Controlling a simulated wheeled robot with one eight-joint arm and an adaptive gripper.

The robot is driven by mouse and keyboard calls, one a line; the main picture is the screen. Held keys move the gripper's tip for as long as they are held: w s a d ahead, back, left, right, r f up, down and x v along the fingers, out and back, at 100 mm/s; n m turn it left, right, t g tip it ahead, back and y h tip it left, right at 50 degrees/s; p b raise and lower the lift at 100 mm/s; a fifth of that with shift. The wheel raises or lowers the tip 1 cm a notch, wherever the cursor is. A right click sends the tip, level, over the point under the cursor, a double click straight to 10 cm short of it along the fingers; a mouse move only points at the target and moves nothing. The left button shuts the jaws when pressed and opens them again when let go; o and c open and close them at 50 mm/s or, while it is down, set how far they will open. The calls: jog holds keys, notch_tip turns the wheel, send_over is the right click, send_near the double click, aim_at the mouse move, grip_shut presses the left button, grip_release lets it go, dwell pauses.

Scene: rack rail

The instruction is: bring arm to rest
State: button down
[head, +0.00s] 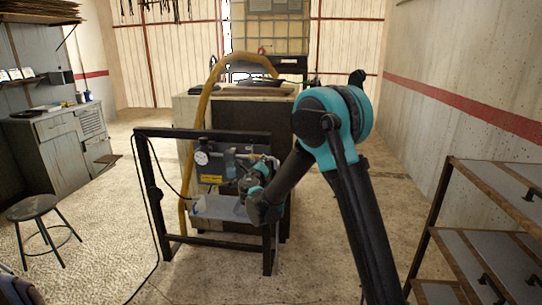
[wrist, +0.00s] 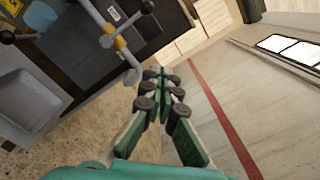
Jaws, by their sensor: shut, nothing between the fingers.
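My gripper (wrist: 160,76) is shut, its green and grey fingers meeting with nothing between them in the wrist view. In the head view my arm bends down to the left and its end is in front of the panel (head: 211,178) on the black frame (head: 145,190); the fingers are too small to make out there. In the wrist view a grey pipe with a yellow joint (wrist: 121,43) and black-knobbed levers lies just up and left of the fingertips. I cannot tell whether they touch.
A pale tray (head: 222,209) juts from the panel's lower part and also shows in the wrist view (wrist: 24,100). A metal shelf rack (head: 480,245) stands at right. A stool (head: 32,207) and grey cabinet (head: 62,150) are at left. Floor is free between them.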

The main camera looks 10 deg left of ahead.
jog(key=s+d+f+m+g+h, duration=0.1)
jog(key=s+d+m+g+h, duration=0.1)
jog(key=d+m, duration=0.65)
jog(key=s+d+f+m+g+h, duration=0.1)
jog(key=s+d+m+g+h, duration=0.3)
jog(key=d, duration=0.7)
jog(key=s+d+f+m+g+y, duration=0.15)
jog(key=s+d+f+m, duration=0.25)
jog(key=s+d+m, duration=0.65)
jog(key=s+d+f+m+g+y, duration=0.1)
jog(key=s+f+m+g, duration=0.1)
jog(key=s+m, duration=0.5)
jog(key=s+d+f+m+g+y, duration=0.2)
jog(key=s+f+m, duration=0.3)
jog(key=s+m, duration=0.2)
jog(key=s+d+f+m+g+y, duration=0.2)
jog(key=s+f+m, duration=0.2)
jog(key=s+m, duration=0.3)
jog(key=s, duration=0.3)
jog(key=shift+s, duration=0.25)
jog(key=shift+g, duration=0.25)
